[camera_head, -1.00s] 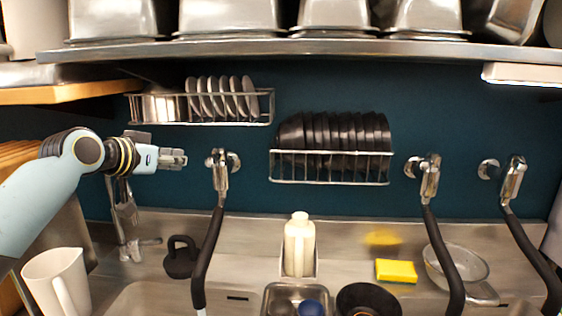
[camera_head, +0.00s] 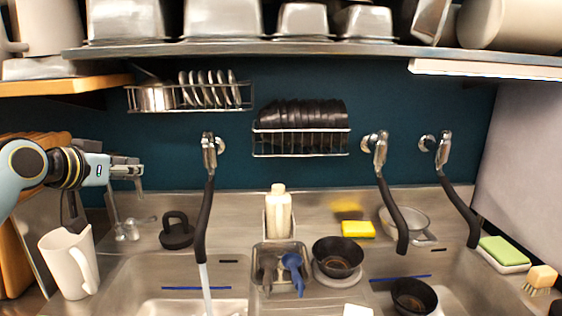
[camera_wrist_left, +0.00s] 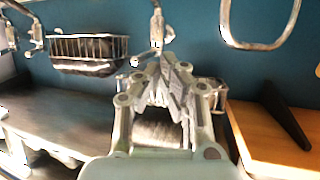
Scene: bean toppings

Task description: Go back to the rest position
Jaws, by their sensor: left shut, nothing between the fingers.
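My left gripper (camera_head: 128,168) comes in from the left in the head view, raised in front of the blue back wall. It is above the white pitcher (camera_head: 68,262) and left of the first black-hosed faucet (camera_head: 207,200). Its fingers are together and hold nothing. In the left wrist view, the fingers of the left gripper (camera_wrist_left: 172,82) meet against the blue wall, with nothing between them. My right gripper is in neither view.
A sink counter holds a cream bottle (camera_head: 278,212), a metal bin of utensils (camera_head: 280,268), black bowls (camera_head: 338,255) and a yellow sponge (camera_head: 358,229). Wall racks hold black dishes (camera_head: 300,122) and plates (camera_head: 208,90). A metal shelf (camera_head: 300,48) with pans runs overhead.

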